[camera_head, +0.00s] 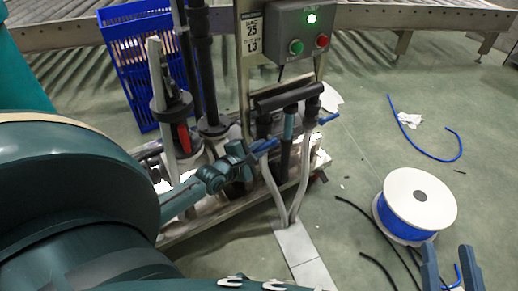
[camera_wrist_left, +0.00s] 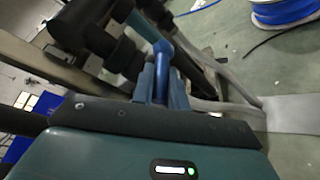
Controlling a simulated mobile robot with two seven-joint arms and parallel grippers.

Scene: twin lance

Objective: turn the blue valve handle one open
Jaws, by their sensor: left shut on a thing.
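A blue valve handle (camera_head: 268,145) sticks out at the left end of the black pipe manifold (camera_head: 285,97) on the skid. My left gripper (camera_head: 258,150) reaches it from the left and is shut on it. In the left wrist view, the blue handle (camera_wrist_left: 162,52) runs down between the fingers (camera_wrist_left: 161,88), beside a black valve body. A second blue handle (camera_head: 329,118) is at the manifold's right end, clear of my grippers.
A control box (camera_head: 305,32) with a lit green lamp stands above the manifold. Grey hoses (camera_head: 272,190) run down to a floor channel. A spool of blue hose (camera_head: 416,202) stands on the floor at right. A blue crate (camera_head: 140,50) is behind the skid at left.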

